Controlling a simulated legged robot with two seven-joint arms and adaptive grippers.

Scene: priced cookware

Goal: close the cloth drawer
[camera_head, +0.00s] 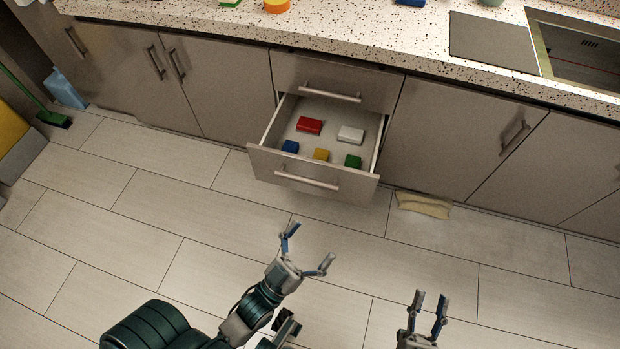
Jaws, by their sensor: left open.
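The open drawer (322,180) is pulled out of the grey cabinet, below a shut upper drawer (338,80). It has a bar handle (307,177) across its front. Inside lie several small block-like pieces: red (310,125), white (351,134), blue (290,146), yellow (321,154) and green (353,161). I cannot tell whether they are cloths. My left gripper (309,246) is open and empty, apart from the drawer and nearer to me than its front. My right gripper (431,297) is open and empty, lower right, farther from the drawer.
A tan folded piece, perhaps cloth (424,205), lies on the floor right of the drawer. The speckled counter (370,45) runs above the cabinets, with a sink (582,55) at right. A green broom (52,117) stands far left. The tiled floor before the drawer is clear.

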